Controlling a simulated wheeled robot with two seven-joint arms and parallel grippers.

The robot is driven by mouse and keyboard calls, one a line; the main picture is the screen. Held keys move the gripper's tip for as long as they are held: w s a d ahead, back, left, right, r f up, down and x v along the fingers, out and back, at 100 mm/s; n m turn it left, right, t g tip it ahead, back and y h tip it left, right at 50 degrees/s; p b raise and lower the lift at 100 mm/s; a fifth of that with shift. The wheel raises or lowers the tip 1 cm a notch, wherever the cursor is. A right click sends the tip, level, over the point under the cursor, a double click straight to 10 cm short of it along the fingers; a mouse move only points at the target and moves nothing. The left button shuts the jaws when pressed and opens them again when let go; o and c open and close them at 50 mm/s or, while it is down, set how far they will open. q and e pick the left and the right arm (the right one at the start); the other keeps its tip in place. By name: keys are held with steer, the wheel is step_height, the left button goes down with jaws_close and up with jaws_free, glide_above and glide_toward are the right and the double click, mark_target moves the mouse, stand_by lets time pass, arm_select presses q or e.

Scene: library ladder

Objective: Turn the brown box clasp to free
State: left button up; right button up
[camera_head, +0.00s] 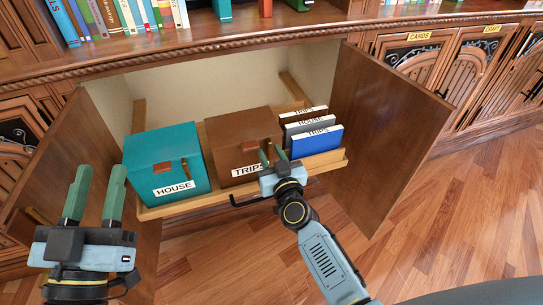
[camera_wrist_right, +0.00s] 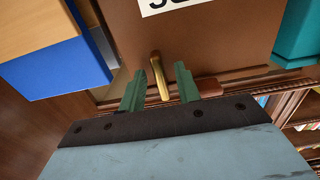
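The brown box (camera_head: 238,130), labelled TRIPS, stands in a pulled-out wooden tray between a teal box and a row of upright folders. Its brass clasp (camera_wrist_right: 158,76) stands out from the front face in the right wrist view. My right gripper (camera_head: 271,154) is in front of the box, and in the wrist view its green fingers (camera_wrist_right: 160,84) are apart, one on each side of the clasp, with visible gaps. In the head view the gripper partly hides the clasp and the label. My left gripper (camera_head: 100,172) is open and empty at the lower left.
The teal box (camera_head: 165,150), labelled HOUSE, stands left of the brown box. Blue and white folders (camera_head: 316,141) stand to its right. The tray (camera_head: 330,160) sits in a cabinet with an open door (camera_head: 385,125) at the right and another at the left. The wooden floor at right is clear.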

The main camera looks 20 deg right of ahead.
steer(key=shift+w, duration=0.1)
jaws_close()
